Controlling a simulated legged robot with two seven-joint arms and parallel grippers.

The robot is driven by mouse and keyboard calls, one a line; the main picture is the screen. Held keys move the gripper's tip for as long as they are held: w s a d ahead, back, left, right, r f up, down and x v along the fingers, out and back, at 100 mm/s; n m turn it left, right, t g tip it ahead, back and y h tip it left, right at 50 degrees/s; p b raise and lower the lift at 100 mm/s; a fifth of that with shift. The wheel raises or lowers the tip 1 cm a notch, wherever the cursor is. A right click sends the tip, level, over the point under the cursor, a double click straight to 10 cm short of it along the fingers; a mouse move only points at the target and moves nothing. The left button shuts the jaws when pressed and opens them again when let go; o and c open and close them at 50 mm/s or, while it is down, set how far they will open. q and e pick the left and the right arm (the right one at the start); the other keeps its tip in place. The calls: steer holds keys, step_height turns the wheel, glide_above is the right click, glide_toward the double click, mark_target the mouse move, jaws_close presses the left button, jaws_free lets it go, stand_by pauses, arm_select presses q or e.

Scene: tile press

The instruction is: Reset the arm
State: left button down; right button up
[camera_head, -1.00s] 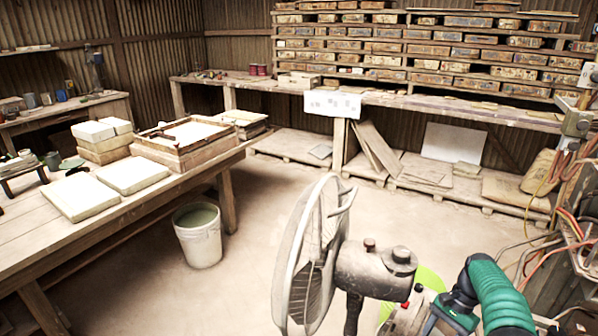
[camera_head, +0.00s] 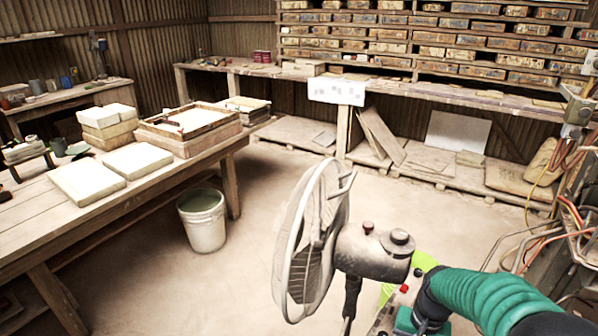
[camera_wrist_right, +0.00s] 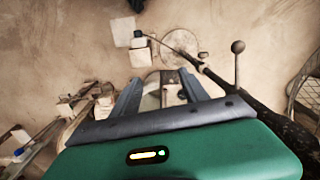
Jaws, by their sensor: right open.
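My right arm with its green sleeve (camera_head: 490,297) comes in at the bottom right of the head view, beside the fan. Its gripper is not clear there. In the right wrist view my right gripper (camera_wrist_right: 160,88) points down over the dusty floor. Its two grey fingers are apart, and I see nothing held between them. My left arm and gripper are not in view.
A caged fan (camera_head: 312,240) stands close in front of my right arm. A wooden table (camera_head: 225,150) with pale tiles (camera_head: 138,160) is at left, a white bucket (camera_head: 203,222) beside it. A ball-ended rod (camera_wrist_right: 238,62) shows near the gripper. Open floor lies mid-view.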

steer(key=s+a+r+n+t, duration=0.1)
steer(key=s+a+n+t, duration=0.35)
steer(key=s, duration=0.95)
step_height(320, 180, up, 12)
steer(key=a+g+p, duration=0.2)
steer(key=p, duration=1)
steer(key=shift+w+h+p, duration=0.35)
steer(key=shift+w+h, duration=0.05)
steer(key=shift+d+r+n, duration=0.1)
steer(key=shift+n, duration=0.15)
steer(key=shift+c, duration=0.2)
